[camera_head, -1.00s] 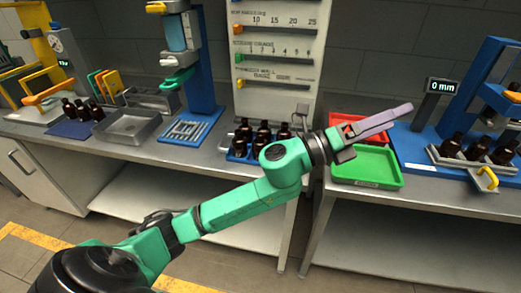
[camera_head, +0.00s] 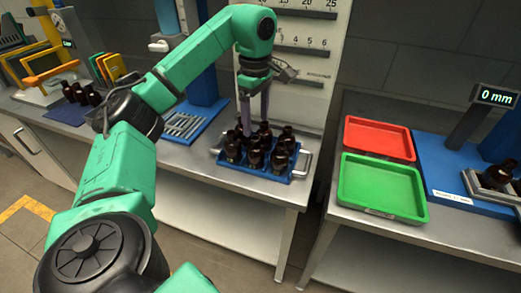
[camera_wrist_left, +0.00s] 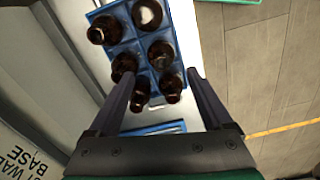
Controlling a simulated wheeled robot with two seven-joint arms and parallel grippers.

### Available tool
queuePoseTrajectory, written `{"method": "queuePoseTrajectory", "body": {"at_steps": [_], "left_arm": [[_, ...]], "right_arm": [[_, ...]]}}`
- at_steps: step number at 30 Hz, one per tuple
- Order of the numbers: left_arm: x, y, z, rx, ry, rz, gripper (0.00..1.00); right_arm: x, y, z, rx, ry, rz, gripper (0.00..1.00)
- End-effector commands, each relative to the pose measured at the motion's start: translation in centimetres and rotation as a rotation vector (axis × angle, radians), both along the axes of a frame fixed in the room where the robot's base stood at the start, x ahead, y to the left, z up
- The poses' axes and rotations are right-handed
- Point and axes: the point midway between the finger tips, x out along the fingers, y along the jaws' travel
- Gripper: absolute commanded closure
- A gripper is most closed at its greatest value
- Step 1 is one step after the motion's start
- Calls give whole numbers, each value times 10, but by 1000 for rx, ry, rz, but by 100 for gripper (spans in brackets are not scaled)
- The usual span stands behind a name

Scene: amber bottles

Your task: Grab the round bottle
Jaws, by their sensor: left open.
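Several dark amber bottles (camera_head: 255,157) stand upright in a blue rack (camera_head: 262,177) on the middle bench. In the left wrist view the bottles (camera_wrist_left: 160,54) show from above in two rows. I cannot tell for sure which one is the round bottle. My left gripper (camera_head: 254,121) points down over the rack, its two grey fingers apart and partly in front of the back bottles. In the left wrist view its fingers (camera_wrist_left: 160,77) are on either side of the nearer bottles, open with nothing clamped. My right gripper is not in view.
A red tray (camera_head: 379,138) and a green tray (camera_head: 382,187) sit empty on the right bench. A gauge board (camera_head: 310,65) stands behind the rack. Metal handles (camera_head: 302,163) stick out at the rack's ends. More bottles (camera_head: 82,93) stand at the left.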

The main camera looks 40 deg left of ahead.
Motion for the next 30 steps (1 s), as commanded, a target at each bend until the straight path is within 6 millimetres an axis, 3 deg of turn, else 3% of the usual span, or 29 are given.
{"method": "queuePoseTrajectory", "body": {"at_steps": [1,5,8,15,22,23,28,30], "left_arm": [[-1,0,-18,1,6,0,16],[0,0,-38,0,2,-1,16],[-1,0,-49,1,2,-1,16],[-3,0,-91,-1,2,-1,16],[-2,0,-97,-2,-2,-2,16],[-2,0,-97,-2,-2,-1,24],[-2,0,-97,-2,-2,-2,89],[-2,0,-96,-3,-2,-1,92]], "right_arm": [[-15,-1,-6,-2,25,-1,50],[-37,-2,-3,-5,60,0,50],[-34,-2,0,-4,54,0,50],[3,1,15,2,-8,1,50],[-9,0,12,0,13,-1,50],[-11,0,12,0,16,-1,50],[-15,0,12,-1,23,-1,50],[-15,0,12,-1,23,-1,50]]}}
